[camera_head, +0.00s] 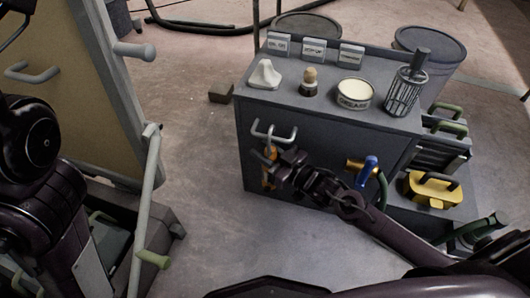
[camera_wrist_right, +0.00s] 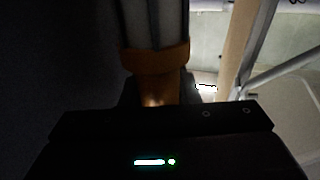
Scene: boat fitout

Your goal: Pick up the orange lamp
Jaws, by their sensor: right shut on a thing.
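The orange lamp (camera_head: 268,180) is at the front face of the grey cabinet, below a pale hook-like handle, and is partly hidden by my right gripper (camera_head: 278,166). In the right wrist view the lamp shows up close, with an orange collar (camera_wrist_right: 155,58) and a grey ribbed body above it. My right gripper (camera_wrist_right: 160,92) is shut on the orange part below the collar. I cannot tell whether the lamp still touches the hook. My left arm shows at the left edge of the head view, but its gripper is out of view.
On the grey cabinet (camera_head: 315,135) stand a white piece (camera_head: 265,74), a small brush (camera_head: 310,82), a grease tin (camera_head: 354,93) and a dark caged lantern (camera_head: 406,88). A blue-handled valve (camera_head: 368,168) sits on its front. A yellow case (camera_head: 432,189) is at the right.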

